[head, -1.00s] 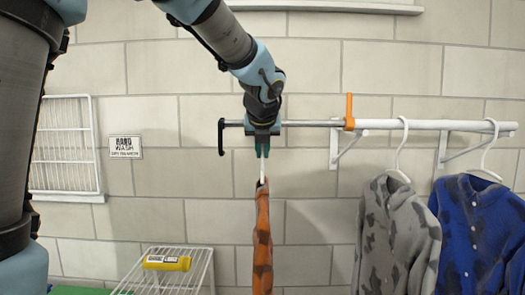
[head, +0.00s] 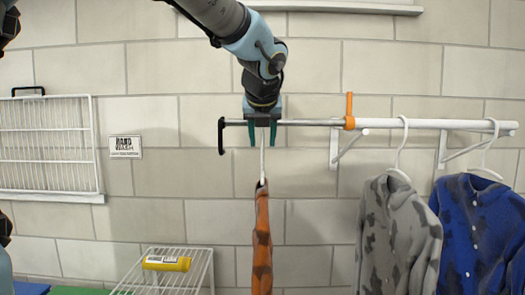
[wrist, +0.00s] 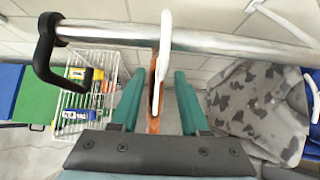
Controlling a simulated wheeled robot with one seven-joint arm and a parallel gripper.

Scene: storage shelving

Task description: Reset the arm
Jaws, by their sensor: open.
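My gripper (head: 263,135) is in front of the metal rail (head: 300,123) near its left end, with its green fingers spread. The white hanger (head: 262,165) with the orange-brown garment (head: 262,235) hangs from the rail, below my gripper. In the wrist view my gripper (wrist: 157,95) is open, and the hanger (wrist: 162,65) passes between the two fingers, apart from both. The hanger's hook goes over the rail in the wrist view. The garment is seen nearly edge-on, and its lower end is out of the head view.
A grey spotted shirt (head: 395,235) and a blue shirt (head: 482,230) hang to the right. A wire rack (head: 205,262) with a yellow item (head: 167,263) stands lower left.

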